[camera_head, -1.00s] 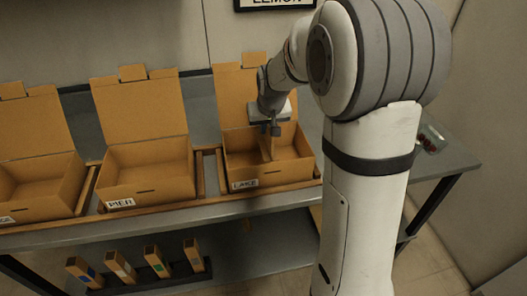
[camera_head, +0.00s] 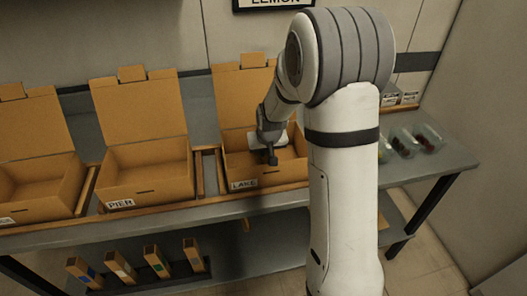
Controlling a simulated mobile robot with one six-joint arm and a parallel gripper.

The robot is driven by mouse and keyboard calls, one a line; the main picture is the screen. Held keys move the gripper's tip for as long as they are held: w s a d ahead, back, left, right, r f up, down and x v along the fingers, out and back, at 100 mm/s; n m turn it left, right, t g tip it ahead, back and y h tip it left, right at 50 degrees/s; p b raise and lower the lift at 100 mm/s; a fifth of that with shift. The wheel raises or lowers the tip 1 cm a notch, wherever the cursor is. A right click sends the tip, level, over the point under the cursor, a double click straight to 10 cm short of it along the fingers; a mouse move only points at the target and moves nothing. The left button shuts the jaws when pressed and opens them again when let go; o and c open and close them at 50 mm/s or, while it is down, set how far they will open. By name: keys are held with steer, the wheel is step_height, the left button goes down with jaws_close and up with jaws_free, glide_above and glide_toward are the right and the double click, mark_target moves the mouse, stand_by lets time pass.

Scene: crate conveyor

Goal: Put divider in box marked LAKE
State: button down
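The open cardboard box marked LAKE (camera_head: 236,170) stands on the conveyor near the middle of the view, its lid raised behind it. My gripper (camera_head: 272,160) points down over the box's inside, around its middle. The fingers show as a narrow dark shape, and the gap between them cannot be made out. I cannot clearly make out a divider in the box now, as my gripper and wrist cover part of its inside. My arm hides the box's right end.
Open box PIER (camera_head: 150,187) and another box (camera_head: 45,208) stand to the left. Several narrow cardboard pieces with coloured marks, one blue-marked (camera_head: 80,268), stand on the lower shelf. Clear tubs (camera_head: 403,141) sit at the right. Bare grey tabletop (camera_head: 448,160) lies beyond them.

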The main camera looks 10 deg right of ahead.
steer(key=c, duration=1.6)
jaws_free()
steer(key=shift+r, duration=0.2)
steer(key=v, duration=1.1)
steer(key=shift+s+r, duration=0.2)
steer(key=shift+r, duration=0.1)
steer(key=s+r+g, duration=0.1)
steer(key=s+r, duration=0.2)
steer(key=s, duration=2.1)
steer(key=shift+a+g, duration=0.15)
steer(key=shift+g, duration=0.25)
